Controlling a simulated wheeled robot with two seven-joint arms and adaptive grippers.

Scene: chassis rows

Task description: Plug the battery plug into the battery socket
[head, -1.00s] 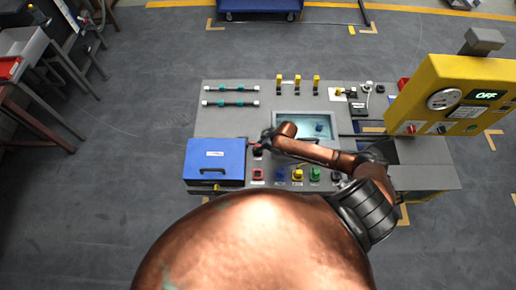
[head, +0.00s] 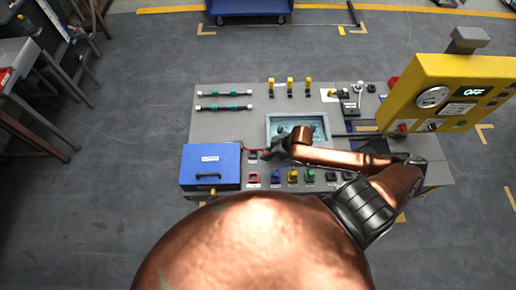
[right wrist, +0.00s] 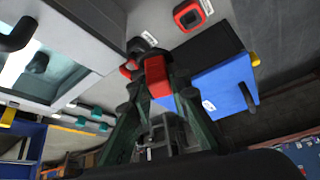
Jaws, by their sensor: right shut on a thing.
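The blue battery box (head: 210,163) with a dark handle sits at the bench's left front; it also shows in the right wrist view (right wrist: 205,85). In the right wrist view, my right gripper (right wrist: 154,82) is shut on the red plug (right wrist: 156,73). The plug is above the bench, apart from any socket. A red-rimmed square socket (head: 253,177) with a label is at the front, right of the box; it also shows in the wrist view (right wrist: 188,15). My left gripper is not in view.
Blue, yellow (head: 293,174), green and black connectors line the front edge. A framed recessed window (head: 298,118) lies behind the gripper. A yellow unit reading OFF (head: 445,95) stands at the right. Teal-marked rods (head: 224,107) lie at the back left.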

